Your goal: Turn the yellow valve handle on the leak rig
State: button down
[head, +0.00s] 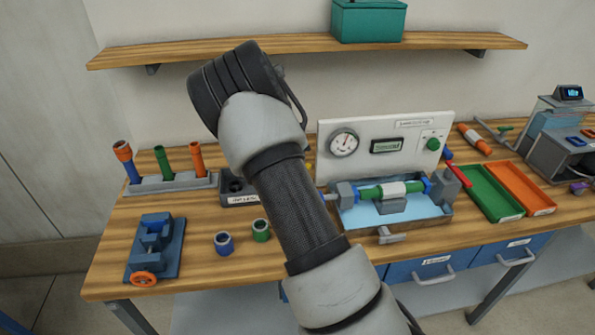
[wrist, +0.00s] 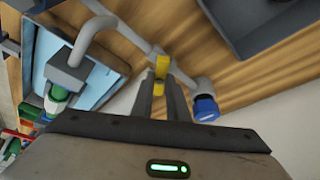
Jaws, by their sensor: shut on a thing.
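The leak rig has a white panel (head: 385,145) with a gauge and a light-blue basin (head: 385,213) holding a green pipe piece (head: 392,190). In the wrist view, the yellow valve handle (wrist: 161,71) sits on a grey pipe (wrist: 182,78) with a blue end cap (wrist: 205,107). My gripper (wrist: 162,80) is shut on the yellow handle, its two fingers on either side of it. In the head view my arm hides the gripper and most of the valve. The basin (wrist: 92,88) also shows at the left of the wrist view.
Left of my arm are a dark tray (head: 238,188), a pipe rack (head: 170,184), a blue vise (head: 155,245), and blue (head: 223,243) and green (head: 261,230) rings. Green (head: 488,193) and orange (head: 525,188) trays lie right of the rig. A shelf (head: 250,48) spans above.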

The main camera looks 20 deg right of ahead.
jog(key=n+b, duration=0.1)
jog(key=n, duration=0.1)
jog(key=n+t+b, duration=0.1)
jog(key=n+y+b, duration=0.1)
jog(key=n, duration=0.1)
jog(key=shift+s+d+f+n+t+b, duration=0.1)
jog(key=shift+s+d+n+t+b, duration=0.1)
jog(key=shift+d+n+t+b, duration=0.15)
jog(key=n+y+b, duration=0.1)
jog(key=n, duration=0.1)
jog(key=n+t+y+b, duration=0.1)
jog(key=n, duration=0.2)
jog(key=shift+s+d, duration=0.1)
jog(key=shift+n, duration=0.25)
jog(key=c, duration=1.7)
grip_release()
jog(key=shift+r, duration=0.2)
jog(key=p+v, duration=0.1)
jog(key=v, duration=1.6)
jog(key=shift+d+r, duration=0.1)
jog(key=shift+r, duration=0.05)
